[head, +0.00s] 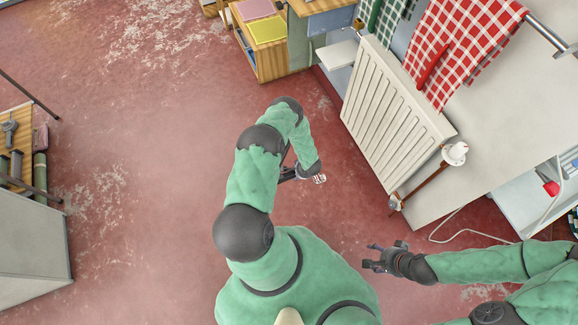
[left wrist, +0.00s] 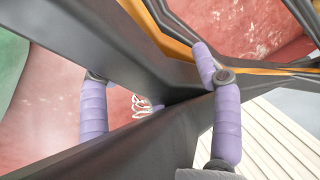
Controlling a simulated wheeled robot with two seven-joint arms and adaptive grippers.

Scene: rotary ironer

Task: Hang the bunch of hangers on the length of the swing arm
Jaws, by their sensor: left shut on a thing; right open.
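My left gripper (head: 303,173) is at the end of the raised arm in the middle of the head view, above the red floor and left of the radiator. It is shut on a small bundle of pale wire loops (head: 320,178), which looks like the bunch of hangers. The loops also show small in the left wrist view (left wrist: 142,105), between the dark finger links; the rest of the bunch is hidden. My right gripper (head: 385,260) is open and empty, below the radiator. I cannot pick out the swing arm for certain.
A white radiator (head: 392,108) stands right of my left gripper, with a white valve knob (head: 454,153) at its side. Red checked cloth (head: 462,42) hangs by a chrome rail (head: 548,38). A wooden cabinet (head: 268,62) is at the top.

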